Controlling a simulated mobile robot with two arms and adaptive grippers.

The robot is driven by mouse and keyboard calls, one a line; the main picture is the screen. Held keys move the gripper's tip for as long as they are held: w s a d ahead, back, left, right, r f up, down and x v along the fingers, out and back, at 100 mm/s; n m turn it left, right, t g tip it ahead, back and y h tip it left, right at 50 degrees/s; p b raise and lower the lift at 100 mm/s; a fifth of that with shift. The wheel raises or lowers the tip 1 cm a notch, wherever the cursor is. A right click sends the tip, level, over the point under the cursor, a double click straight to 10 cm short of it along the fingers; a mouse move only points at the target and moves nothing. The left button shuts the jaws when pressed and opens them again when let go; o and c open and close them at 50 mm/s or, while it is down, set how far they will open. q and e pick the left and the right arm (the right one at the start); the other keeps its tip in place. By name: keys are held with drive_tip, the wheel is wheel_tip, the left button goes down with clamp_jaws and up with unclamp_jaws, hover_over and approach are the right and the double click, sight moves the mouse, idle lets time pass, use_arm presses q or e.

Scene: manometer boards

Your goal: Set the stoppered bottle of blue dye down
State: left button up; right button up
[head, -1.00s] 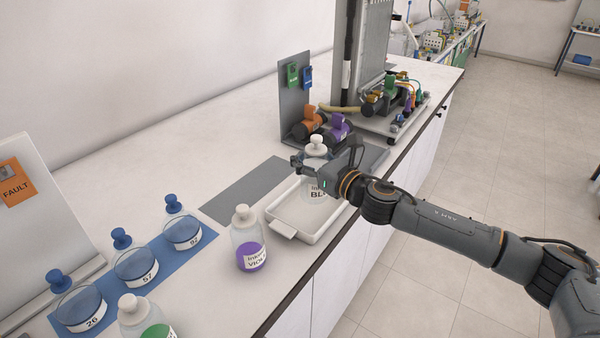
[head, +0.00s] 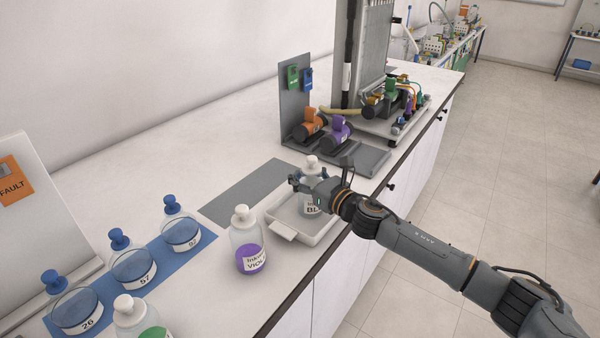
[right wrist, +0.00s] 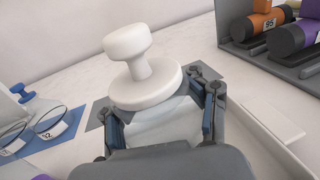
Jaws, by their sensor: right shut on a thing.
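The bottle of blue dye (head: 311,204) has a white stopper and a label on which "BL" can be read. It stands upright over the white tray (head: 283,238). My right gripper (head: 310,183) is shut around its upper body. In the right wrist view the white stopper (right wrist: 132,60) rises between the fingers, which press the bottle's shoulders from both sides. The bottle's base is low within the tray's outline; I cannot tell whether it touches the tray floor. My left gripper is not in view.
A violet-labelled bottle (head: 247,240) stands close to the tray's left side. A grey mat (head: 250,190) lies bare behind the tray. Blue-stoppered flasks (head: 133,265) sit on a blue mat at left.

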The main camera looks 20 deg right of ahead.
drive_tip(key=o, duration=1.4)
drive_tip(key=shift+o, duration=0.2)
drive_tip(key=b+v, duration=0.2)
drive_tip(key=v, duration=0.9)
drive_tip(key=shift+s+d, duration=0.1)
drive_tip(key=shift+s+d+r, duration=0.1)
drive_tip(key=shift+s+r, duration=0.1)
drive_tip(key=shift+s, duration=0.15)
